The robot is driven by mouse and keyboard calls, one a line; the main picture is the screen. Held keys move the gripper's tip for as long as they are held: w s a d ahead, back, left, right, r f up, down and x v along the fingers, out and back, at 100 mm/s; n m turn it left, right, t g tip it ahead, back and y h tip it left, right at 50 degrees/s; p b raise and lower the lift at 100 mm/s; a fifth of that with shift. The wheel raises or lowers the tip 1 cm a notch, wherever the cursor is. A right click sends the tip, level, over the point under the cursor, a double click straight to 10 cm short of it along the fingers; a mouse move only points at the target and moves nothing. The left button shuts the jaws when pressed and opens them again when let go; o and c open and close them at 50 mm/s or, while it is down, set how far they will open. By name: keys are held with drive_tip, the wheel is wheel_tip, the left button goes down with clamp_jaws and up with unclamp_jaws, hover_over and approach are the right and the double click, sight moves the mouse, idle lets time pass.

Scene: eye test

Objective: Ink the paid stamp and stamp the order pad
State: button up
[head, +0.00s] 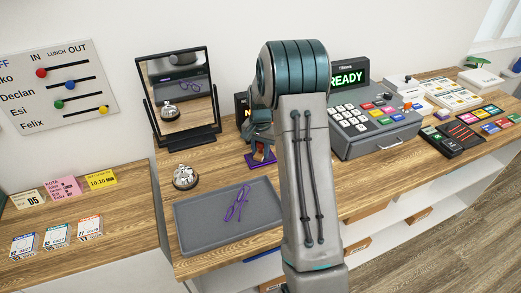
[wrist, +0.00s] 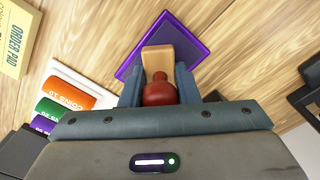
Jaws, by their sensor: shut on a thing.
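My gripper (wrist: 158,90) is shut on a stamp with a round red knob (wrist: 160,93) and a pale wooden body (wrist: 159,60). The stamp's face and any lettering are hidden. Beyond the stamp is a flat purple-rimmed square (wrist: 203,48), which looks like an ink pad. Whether the stamp touches it I cannot tell. In the head view the purple square (head: 262,162) lies on the counter below my gripper (head: 262,143), left of my arm. The yellow order pad (wrist: 14,42) shows at the upper left of the wrist view, apart from the stamp.
Orange (wrist: 66,92) and green (wrist: 52,112) rolls or labels sit left of my gripper. In the head view, a grey tray (head: 200,240) with purple glasses (head: 237,204), a bell (head: 185,177) and a mirror (head: 180,97) stand left. A cash register (head: 378,125) stands right.

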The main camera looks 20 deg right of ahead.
idle(0.4)
drive_tip(key=shift+r+p, duration=2.05)
drive_tip(key=shift+r, duration=1.4)
drive_tip(key=shift+s, duration=0.1)
